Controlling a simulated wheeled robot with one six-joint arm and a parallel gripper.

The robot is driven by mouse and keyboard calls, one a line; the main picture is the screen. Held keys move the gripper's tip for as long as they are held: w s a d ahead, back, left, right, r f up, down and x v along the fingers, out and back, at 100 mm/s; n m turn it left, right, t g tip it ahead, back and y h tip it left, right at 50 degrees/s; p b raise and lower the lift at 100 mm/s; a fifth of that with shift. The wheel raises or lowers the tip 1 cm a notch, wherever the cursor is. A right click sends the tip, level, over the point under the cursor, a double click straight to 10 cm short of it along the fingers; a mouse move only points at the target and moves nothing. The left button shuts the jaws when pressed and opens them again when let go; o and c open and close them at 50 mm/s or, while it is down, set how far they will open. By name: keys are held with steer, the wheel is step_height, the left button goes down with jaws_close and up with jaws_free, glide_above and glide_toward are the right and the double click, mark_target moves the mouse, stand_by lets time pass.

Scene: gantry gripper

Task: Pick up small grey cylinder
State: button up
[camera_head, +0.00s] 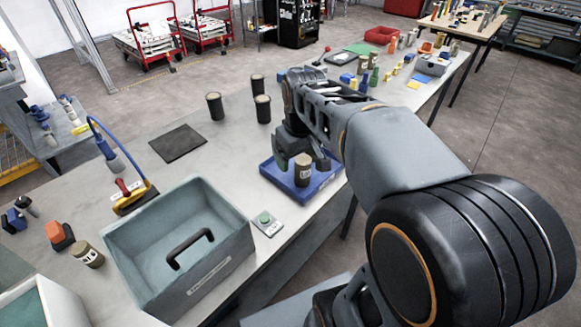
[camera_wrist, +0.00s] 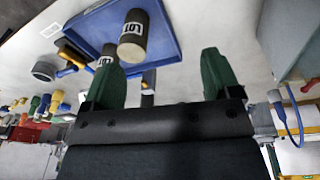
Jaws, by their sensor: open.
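A small grey-brown cylinder (camera_head: 303,172) with a white label stands upright in a shallow blue tray (camera_head: 318,186). It also shows in the wrist view (camera_wrist: 133,37), just beyond my fingertips and nearer the left finger. My gripper (camera_head: 301,160) is over the blue tray with its green fingers spread. In the wrist view the gripper (camera_wrist: 161,62) has nothing between its fingers that I can see held. A second labelled cylinder (camera_wrist: 104,62) is partly hidden by the left finger. I cannot tell whether the fingers touch the tray cylinder.
Several dark cylinders (camera_head: 215,106) stand behind the tray, near a black mat (camera_head: 178,143). Another labelled cylinder (camera_head: 88,254) stands left of the toolbox. The tray sits by the table edge.

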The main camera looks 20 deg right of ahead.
steer(key=r+n+g, duration=0.2)
glide_above(303, 159)
step_height(303, 159, down, 8)
steer(key=shift+a+r, duration=0.1)
steer(key=shift+r, duration=0.05)
steer(key=shift+f+p, duration=0.5)
steer(key=shift+f, duration=2.6)
steer(key=shift+c, duration=0.5)
steer(key=c, duration=1.2)
